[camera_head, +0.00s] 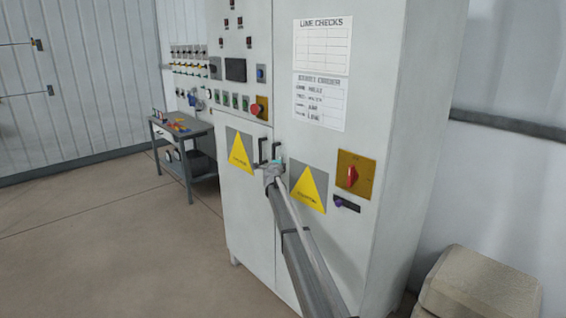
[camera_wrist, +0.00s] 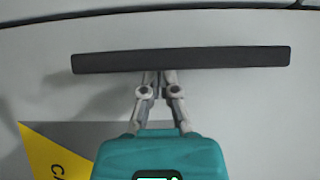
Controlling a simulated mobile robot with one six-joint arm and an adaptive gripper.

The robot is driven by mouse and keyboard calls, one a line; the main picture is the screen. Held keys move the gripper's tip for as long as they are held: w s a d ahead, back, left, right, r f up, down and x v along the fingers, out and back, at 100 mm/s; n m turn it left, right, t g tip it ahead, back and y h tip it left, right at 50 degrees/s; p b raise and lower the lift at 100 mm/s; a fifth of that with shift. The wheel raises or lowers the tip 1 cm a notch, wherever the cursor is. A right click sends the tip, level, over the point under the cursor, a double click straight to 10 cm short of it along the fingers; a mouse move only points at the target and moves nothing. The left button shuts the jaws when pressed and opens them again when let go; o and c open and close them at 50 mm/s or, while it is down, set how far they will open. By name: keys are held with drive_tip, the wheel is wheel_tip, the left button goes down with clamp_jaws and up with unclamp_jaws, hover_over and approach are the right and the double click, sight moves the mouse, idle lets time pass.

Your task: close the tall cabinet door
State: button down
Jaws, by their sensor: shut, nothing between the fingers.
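The tall white cabinet (camera_head: 330,30) stands in the middle of the head view. Its right door (camera_head: 300,140) carries two paper sheets and a yellow warning triangle; it looks flush or nearly flush with the left door (camera_head: 240,195), and I cannot tell if a small gap is left. Two dark upright handles sit side by side at the seam. My gripper (camera_head: 273,170) is at the right door's handle. In the wrist view the dark handle bar (camera_wrist: 180,60) crosses the picture, and my shut, empty gripper (camera_wrist: 157,76) has its fingertips at the bar, partly hidden by it.
A grey workbench (camera_head: 187,133) stands at left. A beige block (camera_head: 480,285) lies at lower right. Floor at left is clear.

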drive_tip(key=shift+w+d, duration=0.25)
drive_tip(key=shift+d, duration=0.25)
drive_tip(key=shift+d+r, duration=0.1)
drive_tip(key=shift+d, duration=0.1)
drive_tip(key=s+a, duration=0.3)
drive_tip(key=s, duration=0.9)
drive_tip(key=shift+s+a, duration=0.15)
drive_tip(key=shift+a, duration=0.1)
drive_tip(key=shift+s, duration=0.1)
